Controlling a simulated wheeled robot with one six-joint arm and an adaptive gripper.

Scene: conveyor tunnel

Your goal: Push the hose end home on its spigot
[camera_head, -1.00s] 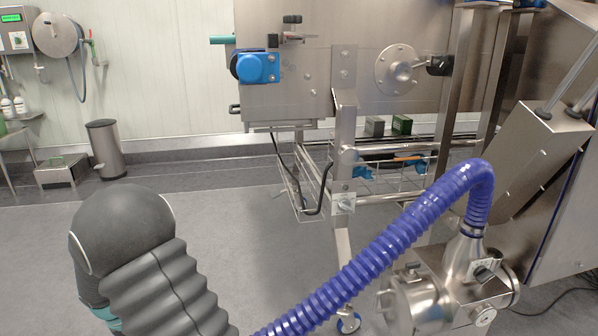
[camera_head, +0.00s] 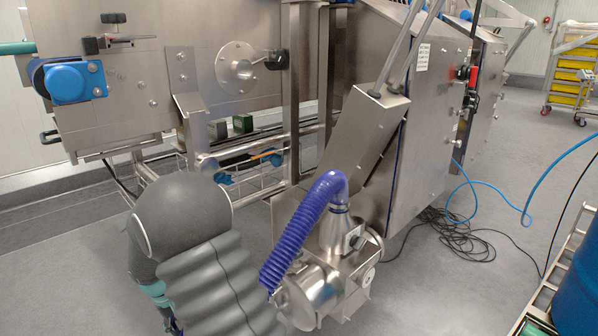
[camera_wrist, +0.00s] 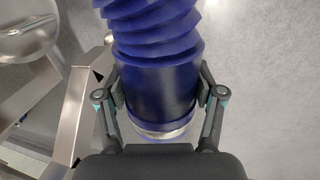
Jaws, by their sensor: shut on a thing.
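The blue ribbed hose (camera_head: 300,232) rises from a steel neck (camera_head: 340,208) on a steel pump-like unit (camera_head: 318,290), bends over and runs down left until my arm hides it. In the wrist view my gripper (camera_wrist: 161,92) is shut on the hose's smooth dark-blue end cuff (camera_wrist: 160,95), one finger on each side. The ribbed part of the hose lies above the cuff in that view. A pale metal ring (camera_wrist: 162,132) shows at the cuff's lower edge; I cannot tell whether it is a clamp or the spigot.
A large steel machine (camera_head: 375,130) stands behind the unit, with a wire rack (camera_head: 255,180) under it. Black cables (camera_head: 445,238) and a light-blue hose (camera_head: 500,190) lie on the floor at right. A blue drum (camera_head: 582,285) and ladder-like frame (camera_head: 548,300) stand at lower right.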

